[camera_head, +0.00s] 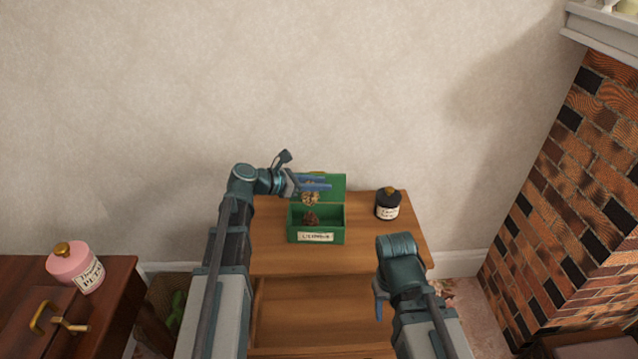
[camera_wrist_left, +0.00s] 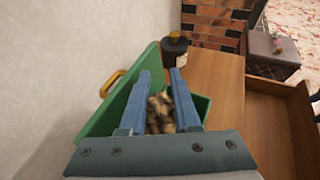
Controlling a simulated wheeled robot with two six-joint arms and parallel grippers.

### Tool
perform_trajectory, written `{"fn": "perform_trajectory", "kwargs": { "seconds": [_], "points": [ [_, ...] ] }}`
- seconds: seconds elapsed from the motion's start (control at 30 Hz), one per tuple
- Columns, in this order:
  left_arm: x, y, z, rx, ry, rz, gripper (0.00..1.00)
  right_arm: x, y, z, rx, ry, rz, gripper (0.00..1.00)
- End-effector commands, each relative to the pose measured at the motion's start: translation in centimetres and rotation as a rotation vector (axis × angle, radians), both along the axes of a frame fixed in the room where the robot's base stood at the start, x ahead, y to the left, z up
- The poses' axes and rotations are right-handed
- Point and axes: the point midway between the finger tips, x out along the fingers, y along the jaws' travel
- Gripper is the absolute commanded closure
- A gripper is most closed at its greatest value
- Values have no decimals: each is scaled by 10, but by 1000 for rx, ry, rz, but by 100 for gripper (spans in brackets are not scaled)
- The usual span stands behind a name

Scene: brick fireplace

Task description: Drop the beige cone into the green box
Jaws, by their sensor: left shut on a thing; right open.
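The green box (camera_head: 334,233) stands on the wooden table with its lid (camera_head: 335,184) open toward the wall. A dark brown cone (camera_head: 311,218) lies inside the box. My left gripper (camera_head: 324,184) is shut on the beige cone (camera_head: 311,196) and holds it above the box, at the left part of the opening. In the left wrist view the beige cone (camera_wrist_left: 160,113) sits between the blue fingers, with the green box (camera_wrist_left: 202,106) behind it. My right gripper (camera_head: 379,300) is low in front of the table, apart from the box; its fingers are only partly visible.
A pink jar (camera_head: 75,268) stands on a dark cabinet (camera_head: 100,300) at the left. A brick fireplace (camera_head: 570,190) is at the right.

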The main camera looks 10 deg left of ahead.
Motion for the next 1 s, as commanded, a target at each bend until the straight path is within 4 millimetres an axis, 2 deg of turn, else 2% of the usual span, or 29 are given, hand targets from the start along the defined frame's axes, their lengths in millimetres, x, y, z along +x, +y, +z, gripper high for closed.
{"fn": "perform_trajectory", "kwargs": {
  "seconds": [0.03,0.1,0.43,0.47,0.63,1.0],
  "points": [
    [0,0,-11,0,0,0,100,0,0,-11,0,0,0,50],
    [0,0,-15,0,0,0,100,0,0,-15,0,0,0,50],
    [0,0,-15,0,0,0,100,0,0,-15,0,0,0,50],
    [0,0,-15,0,0,0,64,0,0,-15,0,0,0,50],
    [0,0,-15,0,0,0,35,0,0,-15,0,0,0,50],
    [-5,6,-10,0,0,1,35,0,0,-10,0,0,0,50]
  ]
}}
